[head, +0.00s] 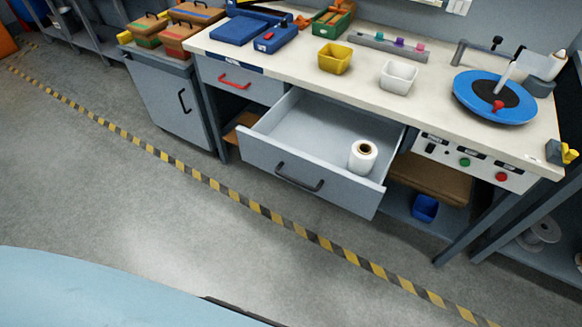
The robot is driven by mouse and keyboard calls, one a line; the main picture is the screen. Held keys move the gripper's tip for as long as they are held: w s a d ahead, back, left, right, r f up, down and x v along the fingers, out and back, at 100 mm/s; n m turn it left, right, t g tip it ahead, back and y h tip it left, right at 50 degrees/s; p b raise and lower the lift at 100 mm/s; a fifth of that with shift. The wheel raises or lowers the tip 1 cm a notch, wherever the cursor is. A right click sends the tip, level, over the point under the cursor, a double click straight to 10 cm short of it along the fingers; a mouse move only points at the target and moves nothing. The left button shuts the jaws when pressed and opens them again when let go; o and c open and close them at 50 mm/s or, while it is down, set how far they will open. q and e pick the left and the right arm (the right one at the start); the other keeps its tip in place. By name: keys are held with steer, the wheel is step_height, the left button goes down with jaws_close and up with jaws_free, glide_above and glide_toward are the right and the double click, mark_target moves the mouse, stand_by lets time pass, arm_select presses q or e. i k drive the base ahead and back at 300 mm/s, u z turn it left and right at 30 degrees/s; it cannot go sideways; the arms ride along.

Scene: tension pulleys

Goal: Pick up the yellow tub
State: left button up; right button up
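The yellow tub (334,60) stands upright on the pale top of the workbench (290,44), left of a white tub (398,77). It looks empty, and nothing touches it. Neither of my grippers shows in the head view.
Below the tubs a drawer (312,185) is pulled open, with a white roll (362,156) in it. A blue turntable (495,98) stands at the bench's right and a blue case (238,28) at its left. Striped tape (225,188) crosses the clear floor in front.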

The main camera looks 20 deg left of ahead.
mark_target(343, 55)
steer(key=z, duration=0.8)
steer(key=i, duration=1.35)
steer(key=u, duration=2.45)
